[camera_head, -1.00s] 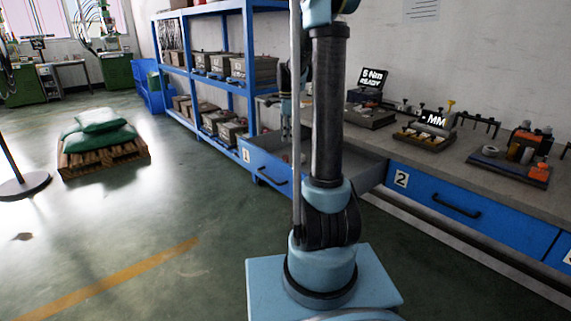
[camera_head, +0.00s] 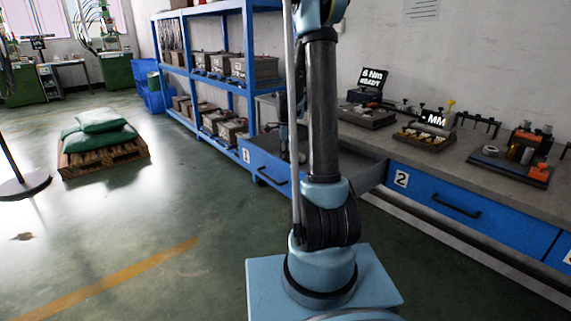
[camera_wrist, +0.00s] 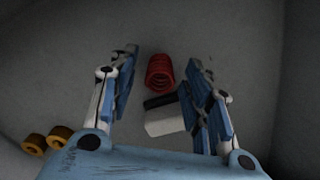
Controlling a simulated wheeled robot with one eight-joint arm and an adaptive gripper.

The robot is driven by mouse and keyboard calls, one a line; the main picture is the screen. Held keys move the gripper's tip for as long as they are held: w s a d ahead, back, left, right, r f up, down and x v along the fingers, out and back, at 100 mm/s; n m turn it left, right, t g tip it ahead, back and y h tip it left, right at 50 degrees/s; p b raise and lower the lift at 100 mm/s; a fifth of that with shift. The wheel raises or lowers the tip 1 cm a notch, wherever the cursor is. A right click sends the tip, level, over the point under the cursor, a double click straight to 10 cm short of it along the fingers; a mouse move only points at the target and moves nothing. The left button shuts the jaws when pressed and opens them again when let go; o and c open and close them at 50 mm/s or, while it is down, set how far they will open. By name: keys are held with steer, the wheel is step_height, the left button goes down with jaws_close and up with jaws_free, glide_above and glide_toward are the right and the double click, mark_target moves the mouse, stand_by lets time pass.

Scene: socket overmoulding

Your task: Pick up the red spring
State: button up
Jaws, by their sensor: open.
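The red spring (camera_wrist: 160,72) lies on a grey surface in the wrist view, a little beyond and between my gripper's fingertips. My gripper (camera_wrist: 163,62) is open, with one finger to the left and one to the right of the spring. A small white block with a dark top (camera_wrist: 164,116) sits between the fingers, nearer the palm than the spring. In the head view my arm reaches down to the open drawer (camera_head: 272,172) marked 1, and the spring cannot be made out there.
Brass-coloured rings (camera_wrist: 47,140) lie at the left of the wrist view. Grey walls rise around the drawer. The workbench (camera_head: 465,160) holds a screen, a tool rack and a tray. A blue shelf (camera_head: 205,72) with bins stands behind, and a pallet (camera_head: 103,160) with green sacks is at left.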

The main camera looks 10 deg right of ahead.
steer(key=shift+f, duration=0.2)
steer(key=c, duration=1)
